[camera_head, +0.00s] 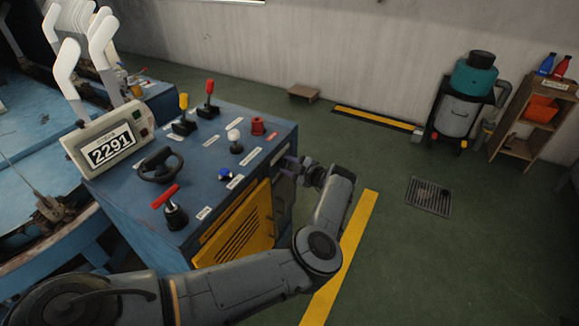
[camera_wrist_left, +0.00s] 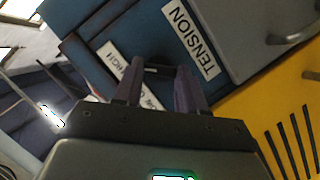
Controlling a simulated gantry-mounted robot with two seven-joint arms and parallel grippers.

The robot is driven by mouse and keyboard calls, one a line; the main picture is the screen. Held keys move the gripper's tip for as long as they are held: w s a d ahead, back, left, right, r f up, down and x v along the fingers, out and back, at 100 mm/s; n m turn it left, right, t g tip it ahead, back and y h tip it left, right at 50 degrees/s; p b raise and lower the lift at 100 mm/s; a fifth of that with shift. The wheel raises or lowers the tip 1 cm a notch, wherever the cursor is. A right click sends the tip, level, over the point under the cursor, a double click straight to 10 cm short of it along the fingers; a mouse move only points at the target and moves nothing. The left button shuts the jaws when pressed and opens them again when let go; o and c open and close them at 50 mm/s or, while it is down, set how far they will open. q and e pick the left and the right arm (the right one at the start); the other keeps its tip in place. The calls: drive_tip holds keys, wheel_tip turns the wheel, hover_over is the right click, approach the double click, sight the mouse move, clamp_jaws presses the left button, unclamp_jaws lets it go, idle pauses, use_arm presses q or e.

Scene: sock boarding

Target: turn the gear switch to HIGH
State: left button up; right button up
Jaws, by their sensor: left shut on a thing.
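My left gripper (camera_head: 289,168) is at the right side of the blue console (camera_head: 133,206). In the left wrist view its two fingers (camera_wrist_left: 157,76) are closed around a small dark part, the gear switch (camera_wrist_left: 152,69), mostly hidden between them. A white label reading HIGH (camera_wrist_left: 113,60) is just left of the fingers. Another white label (camera_wrist_left: 151,100) is partly covered between the fingers; its text is hard to read. A TENSION label (camera_wrist_left: 190,38) is to the upper right. Which way the switch points cannot be told. My right gripper is not in view.
The console top carries a black handwheel (camera_head: 160,166), a red-handled lever (camera_head: 172,206), several knobs and a 2291 display (camera_head: 110,148). A yellow vented panel (camera_head: 236,227) is below. Open green floor lies to the right, with a drain (camera_head: 428,196) and a teal-topped machine (camera_head: 463,97).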

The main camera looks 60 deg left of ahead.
use_arm(q)
drive_tip(key=o, duration=1.1)
drive_tip(key=shift+c, duration=0.2)
drive_tip(key=shift+d, duration=0.1)
drive_tip(key=p+v, duration=0.2)
drive_tip(key=v, duration=0.8)
drive_tip(key=shift+d+p, duration=0.3)
drive_tip(key=shift+p, duration=0.05)
drive_tip(key=shift+w, duration=0.1)
